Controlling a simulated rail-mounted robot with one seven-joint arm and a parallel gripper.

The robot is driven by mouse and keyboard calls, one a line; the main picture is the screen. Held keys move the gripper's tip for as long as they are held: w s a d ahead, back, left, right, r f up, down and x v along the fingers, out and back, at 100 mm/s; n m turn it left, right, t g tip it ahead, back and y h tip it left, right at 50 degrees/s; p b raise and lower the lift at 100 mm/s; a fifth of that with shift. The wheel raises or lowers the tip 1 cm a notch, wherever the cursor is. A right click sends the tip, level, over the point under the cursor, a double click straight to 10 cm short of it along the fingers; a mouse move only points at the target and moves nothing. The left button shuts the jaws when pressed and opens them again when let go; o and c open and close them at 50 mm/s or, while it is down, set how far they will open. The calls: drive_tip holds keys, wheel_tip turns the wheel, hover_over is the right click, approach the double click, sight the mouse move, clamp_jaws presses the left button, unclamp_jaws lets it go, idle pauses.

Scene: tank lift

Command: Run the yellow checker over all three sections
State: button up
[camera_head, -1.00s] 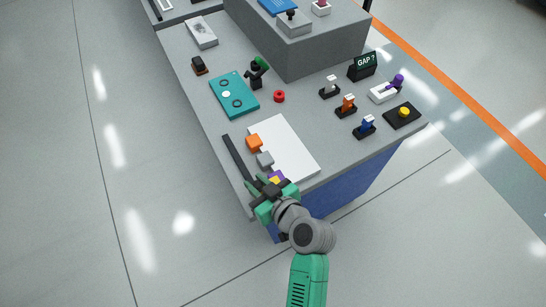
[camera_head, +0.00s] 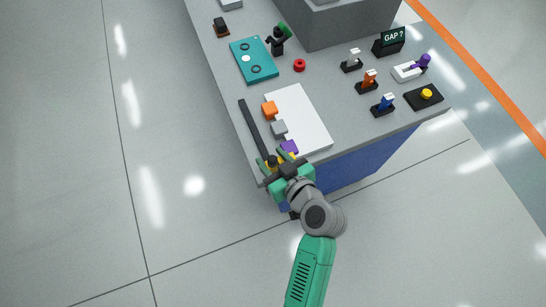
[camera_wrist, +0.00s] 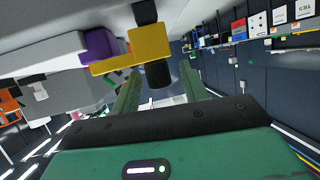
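The yellow checker (camera_wrist: 135,50) is an angled yellow piece with a black knob (camera_wrist: 158,74). It sits at the near end of a long dark bar (camera_head: 252,128), beside the purple block (camera_head: 289,147). The orange block (camera_head: 269,109), grey block (camera_head: 279,128) and purple block stand in a row along the white board's left edge, right of the bar. In the wrist view the purple block (camera_wrist: 101,50) is next to the checker. My gripper (camera_wrist: 162,88) is open, its green fingers apart on either side of the knob, with gaps showing. In the head view it largely covers the checker.
The white board (camera_head: 304,118) lies on the grey table. Behind it are a teal panel (camera_head: 252,68) and a red ring (camera_head: 299,65). Several small switches, a "GAP ?" sign (camera_head: 389,42) and a yellow button (camera_head: 426,94) stand on the right.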

drive_tip(key=p+v, duration=0.1)
drive_tip(key=v, duration=0.7)
drive_tip(key=shift+p, duration=0.35)
drive_tip(key=shift+a, duration=0.1)
drive_tip(key=w+a+r+m+t+h, duration=0.1)
drive_tip(key=w+r+t+h, duration=0.2)
drive_tip(key=r, duration=0.9)
drive_tip(key=w+a+r+m+t, duration=0.15)
drive_tip(key=w+r, duration=0.35)
drive_tip(key=r, duration=0.7)
drive_tip(key=s+a+r+m+t+h, duration=0.15)
drive_tip(key=s+r+t, duration=0.3)
drive_tip(key=r, duration=0.95)
drive_tip(key=s+r+m+t+h, duration=0.25)
drive_tip(key=s+r+t, duration=0.2)
drive_tip(key=r, duration=0.95)
wheel_tip(320, 180, up, 36)
drive_tip(key=s+p, duration=0.1)
drive_tip(key=p, duration=3.4)
drive_tip(key=shift+r+p, duration=0.2)
drive_tip(key=shift+p, duration=0.2)
